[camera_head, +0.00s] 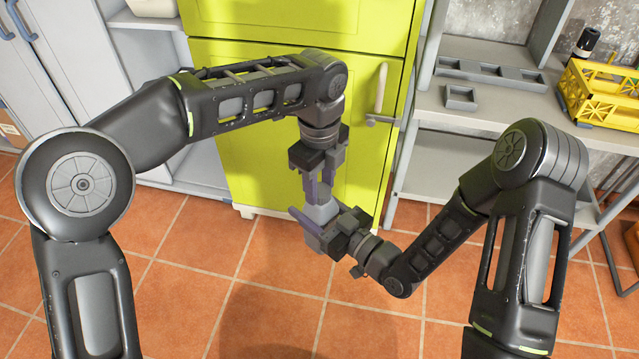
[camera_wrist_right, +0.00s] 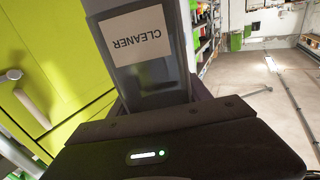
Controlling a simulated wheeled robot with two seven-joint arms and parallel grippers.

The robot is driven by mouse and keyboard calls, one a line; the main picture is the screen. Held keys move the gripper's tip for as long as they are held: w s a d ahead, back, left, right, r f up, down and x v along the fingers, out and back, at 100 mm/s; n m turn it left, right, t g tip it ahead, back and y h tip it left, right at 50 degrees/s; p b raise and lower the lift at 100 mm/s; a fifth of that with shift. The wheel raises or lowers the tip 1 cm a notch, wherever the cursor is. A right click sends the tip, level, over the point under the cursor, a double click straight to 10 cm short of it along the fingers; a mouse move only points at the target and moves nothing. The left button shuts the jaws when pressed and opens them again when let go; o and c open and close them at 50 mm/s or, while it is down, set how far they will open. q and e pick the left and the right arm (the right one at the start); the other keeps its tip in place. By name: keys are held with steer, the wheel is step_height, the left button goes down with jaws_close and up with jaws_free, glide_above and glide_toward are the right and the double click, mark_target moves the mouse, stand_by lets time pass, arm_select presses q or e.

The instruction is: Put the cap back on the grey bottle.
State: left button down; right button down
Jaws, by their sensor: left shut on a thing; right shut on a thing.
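The grey bottle (camera_head: 322,212) is held in the air in front of the yellow-green cabinet. My right gripper (camera_head: 316,217) comes from the right and is shut on it. In the right wrist view the bottle (camera_wrist_right: 155,85) is dark grey with a white label reading CLEANER, upside down in that picture. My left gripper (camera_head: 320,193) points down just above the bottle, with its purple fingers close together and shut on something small. That is presumably the cap, but the fingers hide it. I cannot tell whether it touches the bottle's top.
The yellow-green cabinet (camera_head: 255,180) with a handle stands right behind the grippers. To the right, a grey workbench (camera_head: 440,95) holds a small grey tray (camera_head: 460,97), a yellow crate (camera_head: 600,95) and a dark bottle (camera_head: 587,40). The tiled floor (camera_head: 180,290) below is clear.

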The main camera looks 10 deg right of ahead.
arm_select(q)
steer(key=m, duration=0.8)
steer(key=shift+d, duration=0.1)
steer(key=m, duration=0.8)
steer(key=shift+d+m, duration=0.1)
steer(key=shift+m, duration=0.2)
steer(key=c, duration=0.8)
jaws_free()
steer(key=shift+c, duration=0.2)
